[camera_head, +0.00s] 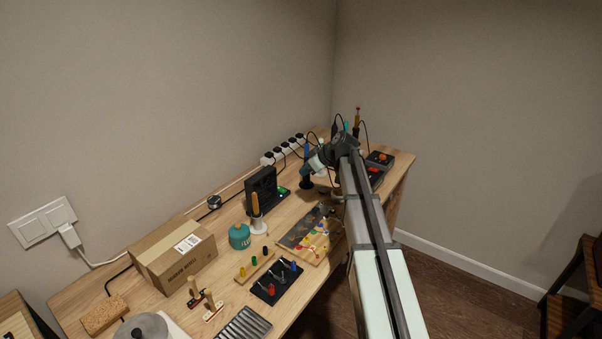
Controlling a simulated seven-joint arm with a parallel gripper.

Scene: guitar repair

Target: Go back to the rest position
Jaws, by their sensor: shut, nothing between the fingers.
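My arm reaches from the lower right over the right part of the wooden workbench (232,292). Its wrist is above the far end of the bench, and my gripper (316,165) points down and left there. The gripper is small and partly merged with dark items behind it. It is shut and holds nothing. A board with small colourful parts (318,238) lies on the bench below and in front of the wrist, with its right side close to my arm.
A cardboard box (176,254), a black device (262,188), a teal container (239,236) and a dark tool tray (276,284) stand on the bench. A power strip (283,151) runs along the wall. A red-and-black unit (379,158) sits beyond my arm.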

